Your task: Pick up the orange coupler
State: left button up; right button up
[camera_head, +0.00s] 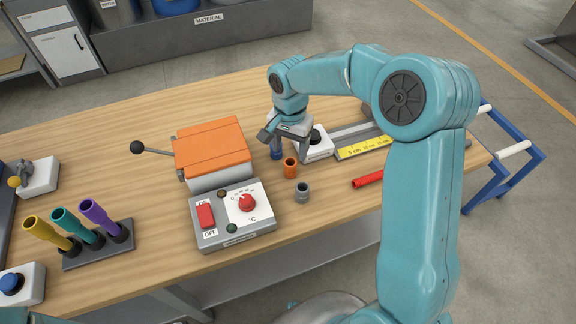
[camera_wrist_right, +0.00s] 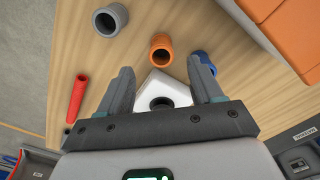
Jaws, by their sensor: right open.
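The orange coupler (camera_head: 290,167) is a short, hollow piece standing upright on the wooden table, just right of the orange-topped machine. It also shows in the right wrist view (camera_wrist_right: 162,50). My right gripper (camera_head: 284,139) is open and empty, above the table and a little behind the coupler in the head view. In the right wrist view, the coupler shows between and beyond the two spread fingers (camera_wrist_right: 160,75), not touching them as far as I can see. My left gripper is not in view.
A grey coupler (camera_head: 302,192) stands in front of the orange one, and a blue coupler (camera_head: 277,152) behind it. A red tube (camera_head: 368,180) lies to the right. The control box (camera_head: 233,216) and orange-topped machine (camera_head: 212,147) stand left. A white-based fixture (camera_head: 319,150) is close behind.

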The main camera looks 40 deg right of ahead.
aim_at(290, 163)
jog(key=shift+s+d+f, duration=0.1)
jog(key=shift+s+f, duration=0.3)
jog(key=shift+f, duration=0.45)
jog(key=f, duration=0.2)
jog(key=w+f+p, duration=0.1)
jog(key=f, duration=0.1)
jog(key=shift+f, duration=0.3)
jog(key=shift+s+f, duration=0.15)
jog(key=shift+f, duration=0.3)
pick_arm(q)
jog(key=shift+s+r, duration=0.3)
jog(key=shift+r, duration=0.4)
pick_arm(e)
jog(key=c, duration=1.1)
